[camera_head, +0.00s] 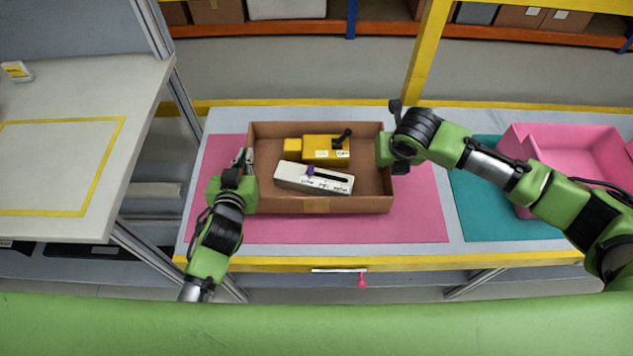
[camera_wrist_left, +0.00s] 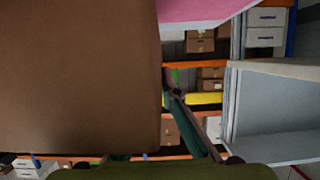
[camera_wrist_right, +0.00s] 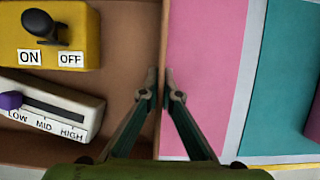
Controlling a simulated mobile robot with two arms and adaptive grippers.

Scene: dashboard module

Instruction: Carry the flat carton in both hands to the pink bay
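The flat carton (camera_head: 317,204) is a shallow, open brown box over the pink bay (camera_head: 420,220), a pink mat on the grey table. I cannot tell whether it rests on the mat. It holds a yellow switch box (camera_head: 318,150) with a black lever and a white slider box (camera_head: 300,181) with a purple knob. My left gripper (camera_head: 245,157) is at its left wall; the wall hides one finger in the left wrist view. My right gripper (camera_wrist_right: 160,75) straddles its right wall, fingertips close against both sides. Both grippers look shut on the walls.
A pink bin (camera_head: 520,165) stands on a teal mat (camera_head: 485,220) at the right. A pale bench (camera_head: 60,170) with a yellow outline is at the left. A yellow post (camera_head: 425,60) and shelves with boxes stand behind the table.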

